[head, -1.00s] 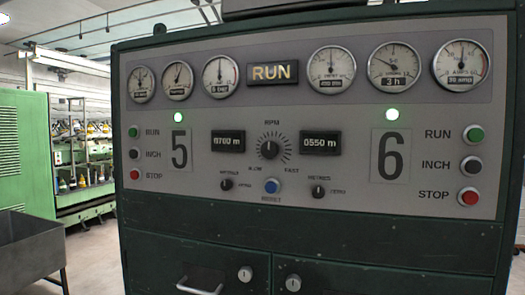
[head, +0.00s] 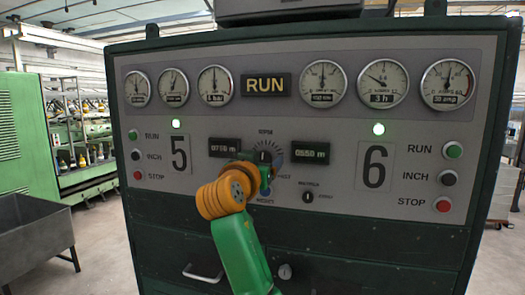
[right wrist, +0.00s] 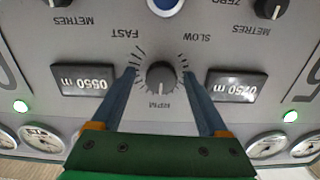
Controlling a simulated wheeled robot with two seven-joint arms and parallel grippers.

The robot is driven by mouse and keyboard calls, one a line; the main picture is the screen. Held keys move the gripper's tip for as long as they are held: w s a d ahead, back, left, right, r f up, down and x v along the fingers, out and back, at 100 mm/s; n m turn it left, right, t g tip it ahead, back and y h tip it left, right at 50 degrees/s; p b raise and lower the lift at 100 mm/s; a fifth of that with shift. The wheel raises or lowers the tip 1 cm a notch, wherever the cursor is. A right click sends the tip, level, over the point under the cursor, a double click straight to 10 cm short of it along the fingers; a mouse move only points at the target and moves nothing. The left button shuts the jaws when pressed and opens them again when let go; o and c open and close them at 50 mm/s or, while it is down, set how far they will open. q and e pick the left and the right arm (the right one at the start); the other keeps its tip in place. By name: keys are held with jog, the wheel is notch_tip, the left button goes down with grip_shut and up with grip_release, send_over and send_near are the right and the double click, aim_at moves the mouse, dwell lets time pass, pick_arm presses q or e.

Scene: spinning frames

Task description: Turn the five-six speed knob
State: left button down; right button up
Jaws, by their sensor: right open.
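The speed knob (right wrist: 161,76) is a small dark round knob with a white pointer line, in the middle of the RPM dial between SLOW and FAST. In the head view the knob (head: 264,156) is partly covered by my right gripper (head: 262,174), which reaches up to the panel from below. In the right wrist view, which is upside down, my right gripper (right wrist: 160,74) is open. Its two blue fingers lie one on each side of the knob, with a gap on both sides. How far the tips are from the panel is unclear. My left gripper is not in view.
The counter displays (head: 224,147) and (head: 304,152) flank the dial closely. A blue reset button (right wrist: 165,4) and small metres knobs (head: 308,197) sit below it. Run, inch and stop buttons line both panel edges. A grey metal bin (head: 35,235) stands at the left.

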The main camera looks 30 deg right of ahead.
jog(key=shift+c, duration=0.8)
jog(key=shift+a, duration=0.1)
grip_shut()
jog(key=n, duration=0.4)
jog(key=shift+o, duration=0.8)
grip_release()
